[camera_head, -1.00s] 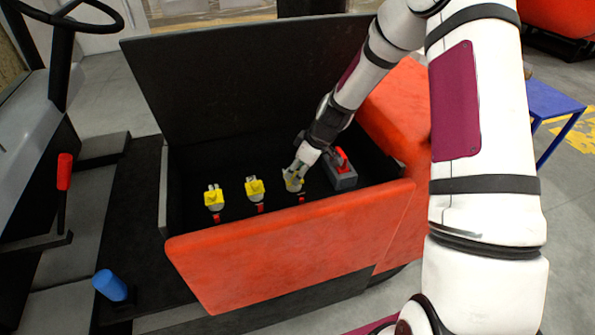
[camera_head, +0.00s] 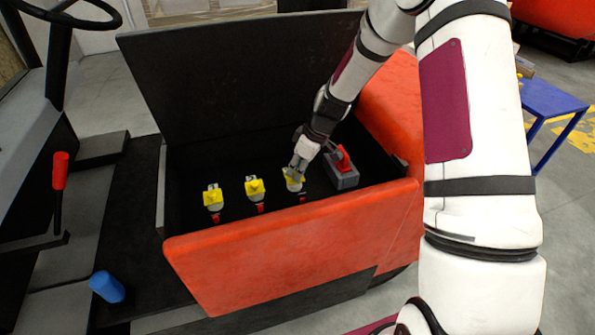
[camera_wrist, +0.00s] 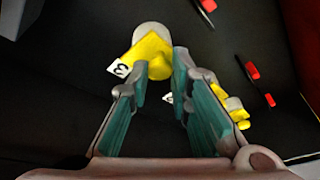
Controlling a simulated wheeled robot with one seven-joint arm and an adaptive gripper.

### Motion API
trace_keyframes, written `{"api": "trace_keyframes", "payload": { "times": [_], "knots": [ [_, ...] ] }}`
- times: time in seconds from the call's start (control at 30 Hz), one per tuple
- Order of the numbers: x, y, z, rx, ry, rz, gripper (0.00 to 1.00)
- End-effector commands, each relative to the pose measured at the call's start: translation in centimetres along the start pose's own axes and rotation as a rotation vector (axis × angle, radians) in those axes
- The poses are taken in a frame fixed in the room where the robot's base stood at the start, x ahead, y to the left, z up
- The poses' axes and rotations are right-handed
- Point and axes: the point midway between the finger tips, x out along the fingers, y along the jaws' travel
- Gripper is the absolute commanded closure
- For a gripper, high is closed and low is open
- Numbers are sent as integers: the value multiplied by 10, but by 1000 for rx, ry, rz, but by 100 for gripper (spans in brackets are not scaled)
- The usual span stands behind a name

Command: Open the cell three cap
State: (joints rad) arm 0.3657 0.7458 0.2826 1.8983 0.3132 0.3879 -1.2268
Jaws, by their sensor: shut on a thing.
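The cell three cap (camera_head: 291,184) is yellow, the rightmost of three yellow caps in the dark open compartment. In the wrist view the yellow cap (camera_wrist: 151,53), beside a tag marked 3, sits between my fingertips. My gripper (camera_head: 298,171) reaches down from the upper right and is shut on this cap. Its teal-padded fingers (camera_wrist: 160,75) lie on either side of the cap. The fingers partly hide the cap in the head view. I cannot tell whether the cap has lifted.
Two other yellow caps, the middle one (camera_head: 254,187) and the left one (camera_head: 213,198), stand to the left. A grey box with a red handle (camera_head: 342,176) is close on the right. The raised black lid (camera_head: 230,75) and orange front wall (camera_head: 290,245) bound the compartment.

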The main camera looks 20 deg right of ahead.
Motion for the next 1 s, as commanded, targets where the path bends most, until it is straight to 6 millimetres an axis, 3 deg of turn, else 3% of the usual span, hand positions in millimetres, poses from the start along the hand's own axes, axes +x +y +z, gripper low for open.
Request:
{"api": "trace_keyframes", "payload": {
  "times": [0.5, 0.93, 0.97, 1.0],
  "knots": [
    [-3, 12, -17, 75, -198, -182, 100],
    [-6, 12, -17, 86, -222, -201, 100],
    [-6, 12, -17, 86, -222, -201, 79],
    [-6, 12, -17, 85, -222, -201, 70]
  ]
}}
